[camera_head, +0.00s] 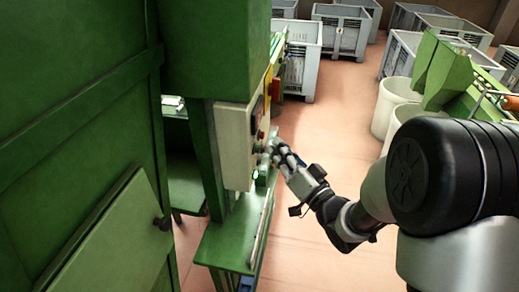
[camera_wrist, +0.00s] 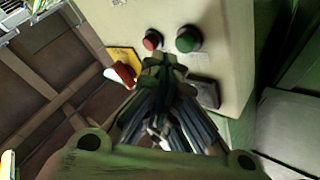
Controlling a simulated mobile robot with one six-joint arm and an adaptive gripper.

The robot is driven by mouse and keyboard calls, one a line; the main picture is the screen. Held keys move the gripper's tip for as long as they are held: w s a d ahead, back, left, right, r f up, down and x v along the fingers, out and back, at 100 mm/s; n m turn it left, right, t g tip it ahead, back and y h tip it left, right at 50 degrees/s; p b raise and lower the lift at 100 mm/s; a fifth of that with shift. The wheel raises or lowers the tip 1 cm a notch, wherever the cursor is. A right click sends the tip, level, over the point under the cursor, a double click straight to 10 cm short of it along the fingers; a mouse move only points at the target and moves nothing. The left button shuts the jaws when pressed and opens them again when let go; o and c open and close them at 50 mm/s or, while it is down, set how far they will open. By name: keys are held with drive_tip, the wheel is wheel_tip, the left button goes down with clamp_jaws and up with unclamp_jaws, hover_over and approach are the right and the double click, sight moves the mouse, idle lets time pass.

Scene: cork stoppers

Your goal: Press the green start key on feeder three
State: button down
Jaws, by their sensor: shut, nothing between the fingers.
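A cream control box (camera_head: 234,148) is mounted on the green machine at the left of the head view. In the wrist view the face of the box (camera_wrist: 215,18) carries a green key (camera_wrist: 188,39) and, to its left, a red key (camera_wrist: 152,40). My gripper (camera_head: 272,149) is shut and empty in front of the box. In the wrist view its fingertips (camera_wrist: 164,64) appear just below the two keys, nearer the middle between them. I cannot tell whether they touch the face. No feeder number is readable.
A red switch on a yellow plate (camera_wrist: 123,66) lies left of my fingers in the wrist view. A green ledge (camera_head: 232,238) runs below the box. Grey crates (camera_head: 303,55) and white bins (camera_head: 393,103) stand beyond. The reddish floor between is clear.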

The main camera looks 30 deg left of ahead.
drive_tip(key=shift+w+d+b, duration=0.1)
drive_tip(key=shift+w+d, duration=0.1)
drive_tip(key=shift+d, duration=0.55)
drive_tip(key=shift+w+d+b, duration=0.15)
drive_tip(key=shift+d, duration=0.65)
drive_tip(key=shift+w+d+b, duration=0.1)
drive_tip(key=shift+w+d, duration=0.1)
drive_tip(key=shift+d, duration=0.55)
